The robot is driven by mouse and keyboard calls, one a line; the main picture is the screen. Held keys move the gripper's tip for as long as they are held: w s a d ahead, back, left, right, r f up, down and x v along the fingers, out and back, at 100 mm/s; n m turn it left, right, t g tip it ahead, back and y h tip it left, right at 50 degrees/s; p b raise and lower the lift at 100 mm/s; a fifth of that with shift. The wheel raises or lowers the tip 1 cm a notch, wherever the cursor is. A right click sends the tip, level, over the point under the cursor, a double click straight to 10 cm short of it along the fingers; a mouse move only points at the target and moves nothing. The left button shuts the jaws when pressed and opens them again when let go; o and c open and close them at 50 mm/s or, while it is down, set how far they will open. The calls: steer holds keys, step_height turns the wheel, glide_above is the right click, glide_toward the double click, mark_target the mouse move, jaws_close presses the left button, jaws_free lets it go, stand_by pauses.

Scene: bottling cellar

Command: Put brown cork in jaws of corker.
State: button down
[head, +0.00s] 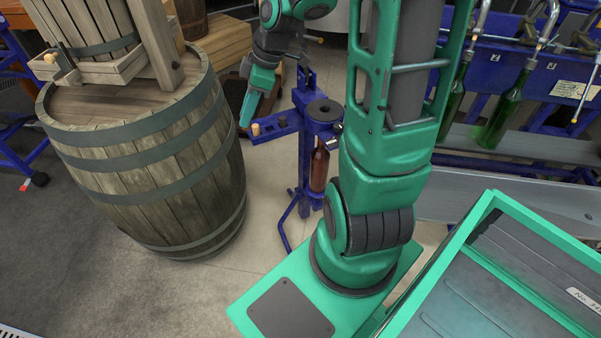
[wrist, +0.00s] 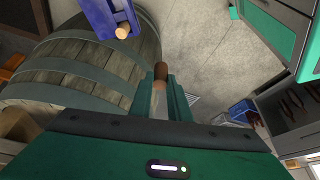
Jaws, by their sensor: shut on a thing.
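My gripper (head: 247,112) is shut on a brown cork, which shows upright between the fingertips in the wrist view (wrist: 160,71). The head view does not show this cork clearly. The blue corker (head: 305,150) stands on the floor to the right of my gripper, with a dark round top piece (head: 322,108) and a brown bottle (head: 319,168) upright in its frame. Its jaws cannot be made out. A pale cork (head: 255,129) sits at the near end of the corker's blue side arm, close to my fingertips; it also shows in the wrist view (wrist: 122,31), apart from the held cork.
A large wooden barrel (head: 150,165) with a press on top stands to the left. A blue filling machine with green bottles (head: 497,118) is at the right. Some floor between barrel and corker is clear.

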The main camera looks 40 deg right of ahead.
steer(key=r+m+t+h, duration=0.1)
steer(key=r+m+h, duration=0.1)
steer(key=m, duration=0.4)
glide_above(328, 100)
steer(key=s+a, duration=0.3)
steer(key=a, duration=0.1)
steer(key=shift+f, duration=2.75)
steer(key=shift+s+f, duration=0.1)
steer(key=shift+f, duration=1)
steer(key=c, duration=1.6)
jaws_free()
